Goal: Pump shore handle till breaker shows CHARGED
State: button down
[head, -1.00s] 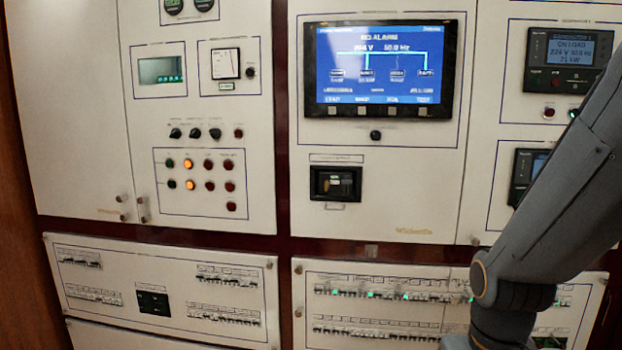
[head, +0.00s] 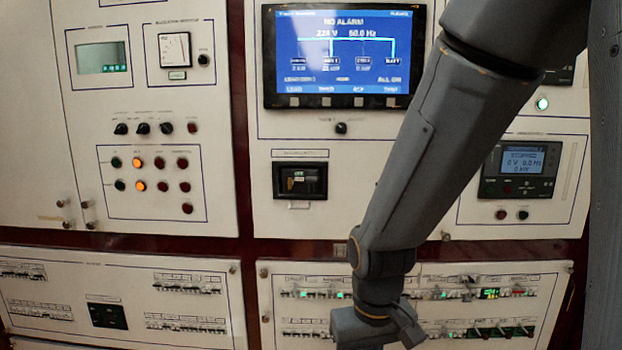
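A black-framed breaker unit (head: 300,181) is set in the white panel below the big screen, in the middle of the head view. It has a small lighter part inside and a pale tag under it. Its label and any CHARGED flag are too small to read, and I cannot make out a handle for sure. My arm comes down from the upper right, to the right of this unit and apart from it in the picture. Its wrist reaches the bottom edge; my gripper's fingers are not in view.
The blue screen (head: 343,55) reads NO ALARM, 224 V. Rows of small breakers (head: 497,292) with green lights run along the lower right panel, partly behind my arm. A dark square unit (head: 107,314) is in the lower left panel. Knobs and lit orange buttons (head: 138,163) are at left.

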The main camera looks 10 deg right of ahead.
aim_at(311, 180)
jog(key=k, duration=0.65)
jog(key=u, duration=0.55)
jog(key=i, duration=1.65)
jog(key=z, duration=0.5)
